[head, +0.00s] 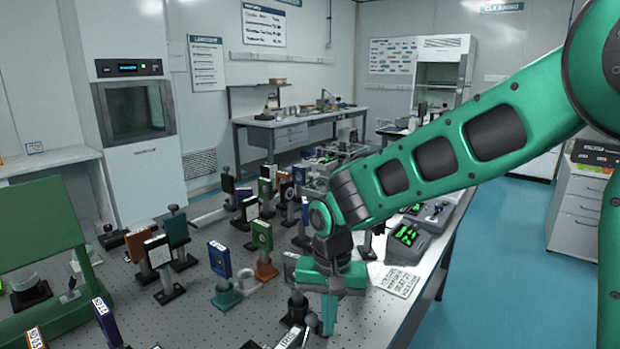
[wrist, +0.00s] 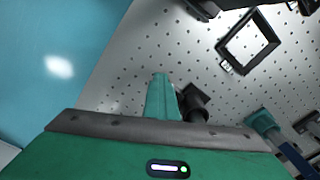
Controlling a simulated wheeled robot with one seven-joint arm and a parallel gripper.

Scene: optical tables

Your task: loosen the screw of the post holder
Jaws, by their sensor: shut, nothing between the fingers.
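My gripper (head: 328,318) points down over the near right part of the optical table, with its green fingers together and nothing between them. In the wrist view its fingers (wrist: 162,95) show as one green bar. A black post holder (head: 297,308) stands just left of the fingers in the head view. In the wrist view a black holder (wrist: 197,103) shows right beside the fingers, partly hidden by the gripper body. I cannot tell whether the fingers touch it. Its screw cannot be made out clearly in either view.
Several mounted optics crowd the perforated table (head: 215,325), including a blue-framed one (head: 220,260) and an orange-based one (head: 263,237). A green panel (head: 45,250) stands at the left. A printed card (head: 398,281) lies right of my gripper, near the table's edge.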

